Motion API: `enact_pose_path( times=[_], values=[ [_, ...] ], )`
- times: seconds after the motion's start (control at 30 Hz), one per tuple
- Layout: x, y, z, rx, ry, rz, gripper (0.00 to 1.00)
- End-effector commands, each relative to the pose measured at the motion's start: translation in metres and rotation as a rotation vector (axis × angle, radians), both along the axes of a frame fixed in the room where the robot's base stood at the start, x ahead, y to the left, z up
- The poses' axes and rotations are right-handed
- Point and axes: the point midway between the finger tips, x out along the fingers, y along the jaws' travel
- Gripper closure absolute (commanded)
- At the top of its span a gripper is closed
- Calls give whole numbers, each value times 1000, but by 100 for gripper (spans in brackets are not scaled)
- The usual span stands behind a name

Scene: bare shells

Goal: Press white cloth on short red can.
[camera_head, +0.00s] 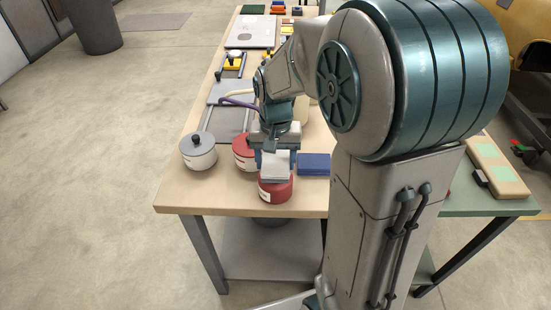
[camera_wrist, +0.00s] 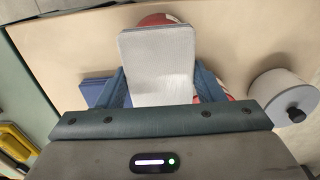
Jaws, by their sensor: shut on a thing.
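My gripper (camera_head: 275,152) points down near the table's front edge and is shut on a white cloth (camera_head: 276,166), a pale block-like pad. In the wrist view the cloth (camera_wrist: 157,55) sits between the two blue fingers (camera_wrist: 160,88). The short red can (camera_head: 275,191) stands upright directly below the cloth. The cloth hides most of its top, and I cannot tell whether they touch. In the wrist view only the can's red edge (camera_wrist: 158,19) shows beyond the cloth.
A grey lidded pot (camera_head: 198,152) stands to the left, and a red pot (camera_head: 242,148) is close behind my gripper. A blue block (camera_head: 314,164) lies just right. A grey tray (camera_head: 230,122) and several small items lie farther back. The table's front edge (camera_head: 240,212) is near.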

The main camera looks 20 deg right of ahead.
Motion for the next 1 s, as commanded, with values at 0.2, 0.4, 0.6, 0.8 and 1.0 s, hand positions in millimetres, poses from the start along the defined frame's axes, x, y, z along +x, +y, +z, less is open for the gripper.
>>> enact_pose_path(
  times=[0.2, 0.4, 0.6, 0.8, 1.0],
  values=[
    [-1, 0, 6, -1, 4, 0, 57],
    [-1, 0, 23, 0, 2, 0, 57],
    [-1, 0, 40, 0, 2, 0, 57],
    [0, 0, 56, -1, 1, 0, 57],
    [0, 0, 70, -1, 1, 0, 57]
  ],
)
